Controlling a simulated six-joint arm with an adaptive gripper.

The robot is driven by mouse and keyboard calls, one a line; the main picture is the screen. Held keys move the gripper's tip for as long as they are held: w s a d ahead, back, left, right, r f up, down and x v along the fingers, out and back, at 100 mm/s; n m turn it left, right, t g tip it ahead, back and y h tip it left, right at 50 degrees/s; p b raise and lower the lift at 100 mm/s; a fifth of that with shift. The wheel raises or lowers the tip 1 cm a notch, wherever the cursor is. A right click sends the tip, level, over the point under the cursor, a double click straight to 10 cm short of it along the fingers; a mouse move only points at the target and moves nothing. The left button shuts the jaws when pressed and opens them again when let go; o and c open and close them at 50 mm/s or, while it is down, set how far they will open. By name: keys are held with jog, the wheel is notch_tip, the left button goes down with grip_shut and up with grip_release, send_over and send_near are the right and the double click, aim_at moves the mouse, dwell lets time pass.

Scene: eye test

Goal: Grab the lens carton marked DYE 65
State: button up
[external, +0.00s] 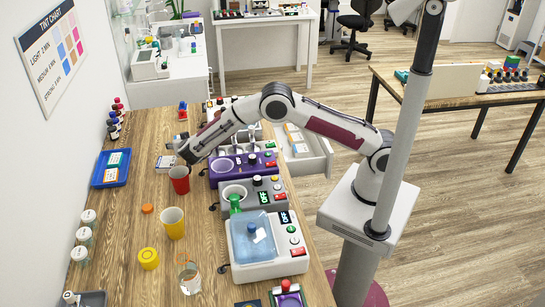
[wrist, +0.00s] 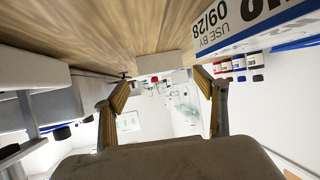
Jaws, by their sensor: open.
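No label reading DYE 65 is legible. A green-and-white carton (external: 115,160) and an orange-and-white carton (external: 111,175) lie in a blue tray (external: 96,182) on the left of the bench. A small pale carton (external: 165,163) lies between that tray and my gripper (external: 183,149). In the wrist view, a white carton (wrist: 252,20) marked USE BY 09/28 is close by at the upper right, cut off by the frame; I cannot tell which carton it is. My gripper (wrist: 155,92) is open there, with nothing between its fingers.
A red cup (external: 180,181) stands just below my gripper. A yellow cup (external: 172,223) and clear glass (external: 189,278) stand nearer. Machines (external: 265,245) line the bench's right side. More cartons (external: 295,138) lie in an open drawer (external: 310,160). Bottles (external: 113,128) stand by the wall.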

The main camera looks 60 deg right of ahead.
jog(key=shift+x, duration=2.55)
jog(key=c, duration=1.3)
